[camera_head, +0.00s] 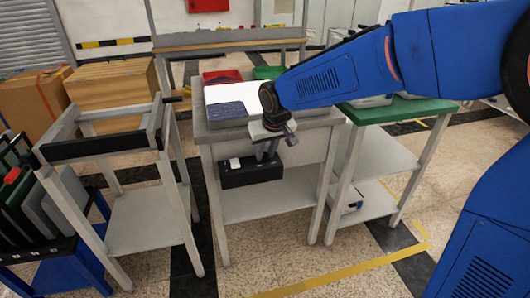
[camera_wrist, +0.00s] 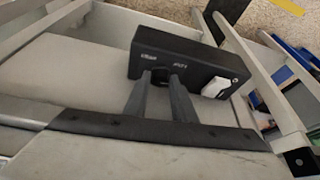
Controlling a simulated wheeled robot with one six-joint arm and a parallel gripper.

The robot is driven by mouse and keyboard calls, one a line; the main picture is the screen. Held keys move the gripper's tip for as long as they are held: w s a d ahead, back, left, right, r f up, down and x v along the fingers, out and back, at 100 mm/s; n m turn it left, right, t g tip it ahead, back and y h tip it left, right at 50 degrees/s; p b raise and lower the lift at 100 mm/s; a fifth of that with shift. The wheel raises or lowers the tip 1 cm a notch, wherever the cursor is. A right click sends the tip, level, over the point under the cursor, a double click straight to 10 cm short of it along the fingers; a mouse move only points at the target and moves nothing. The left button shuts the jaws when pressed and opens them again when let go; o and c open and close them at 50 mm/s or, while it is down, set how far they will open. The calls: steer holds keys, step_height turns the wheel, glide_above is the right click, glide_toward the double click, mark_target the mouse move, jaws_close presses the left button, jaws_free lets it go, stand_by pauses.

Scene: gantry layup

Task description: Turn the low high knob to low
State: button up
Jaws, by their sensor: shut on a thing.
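A black control box (camera_head: 251,174) is fixed to the front of the middle grey table, below its top. In the wrist view the black control box (camera_wrist: 188,55) carries small white lettering, too blurred to read surely. My gripper (camera_wrist: 161,77) has one finger on each side of the dark round knob (camera_wrist: 161,80) and is shut on it. The fingers and the dim picture hide the knob's pointer, so its setting cannot be told. In the head view my gripper (camera_head: 266,154) meets the box near its right part.
A white rocker or block (camera_wrist: 215,87) sits on the same box face, beside the knob. A grey frame cart (camera_head: 140,205) stands left and a green-topped table (camera_head: 402,111) right. Free floor lies in front.

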steer(key=n+y, duration=0.1)
steer(key=n, duration=0.3)
steer(key=shift+w+d+g, duration=0.1)
steer(key=shift+d+g, duration=0.05)
steer(key=shift+g, duration=0.25)
steer(key=shift+n+g+y, duration=0.5)
steer(key=shift+n+g, duration=0.1)
steer(key=shift+n, duration=1.1)
steer(key=o, duration=1)
